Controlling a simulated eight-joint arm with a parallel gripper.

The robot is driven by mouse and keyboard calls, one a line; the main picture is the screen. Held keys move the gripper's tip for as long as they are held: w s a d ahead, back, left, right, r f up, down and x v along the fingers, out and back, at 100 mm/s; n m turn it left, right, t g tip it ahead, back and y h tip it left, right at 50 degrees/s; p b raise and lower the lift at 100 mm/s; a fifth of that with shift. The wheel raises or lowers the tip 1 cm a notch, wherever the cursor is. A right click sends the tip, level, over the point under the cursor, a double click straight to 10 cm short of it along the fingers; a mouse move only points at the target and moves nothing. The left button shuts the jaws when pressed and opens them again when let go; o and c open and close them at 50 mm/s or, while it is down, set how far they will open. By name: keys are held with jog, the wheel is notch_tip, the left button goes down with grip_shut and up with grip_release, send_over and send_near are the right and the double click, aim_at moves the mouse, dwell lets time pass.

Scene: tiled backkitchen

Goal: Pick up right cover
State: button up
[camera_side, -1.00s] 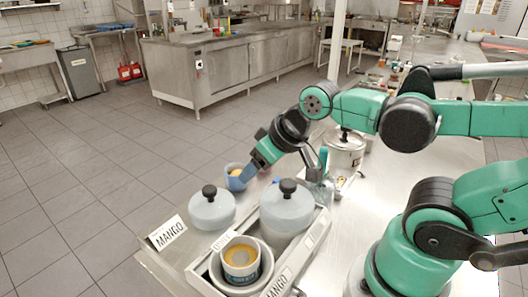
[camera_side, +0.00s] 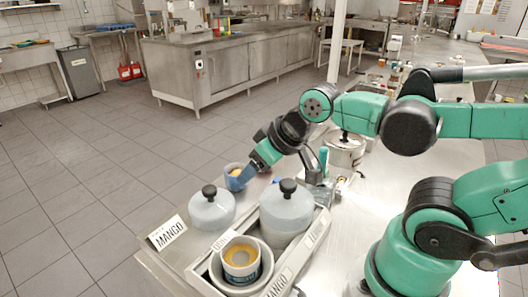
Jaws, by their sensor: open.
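The right cover (camera_side: 286,214) is a pale grey-blue lid with a black knob, seated in the right part of a grey tray (camera_side: 318,236). A similar left cover (camera_side: 211,212) rests on the table to the left. My gripper (camera_side: 281,176) is open and empty, reaching in from behind the covers. Its blue-tipped finger is to the left of the right cover's knob and a darker finger appears to the right. The knob is apart from both, as far as I can tell.
A cup of brown contents (camera_side: 241,260) sits in a bowl in the tray's front. A blue cup (camera_side: 236,178) stands beside my left finger. A silver pot (camera_side: 345,150) is behind.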

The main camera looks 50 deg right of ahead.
dwell(0.4)
jog(key=o, duration=0.3)
jog(key=n+g, duration=0.4)
jog(key=g, duration=0.3)
send_over(209, 188)
jog(key=f, duration=0.3)
jog(key=shift+s+f, duration=0.2)
jog(key=shift+f, duration=0.05)
jog(key=shift+w+f+n, duration=0.2)
jog(key=shift+f+n, duration=0.1)
jog(key=shift+f, duration=2.75)
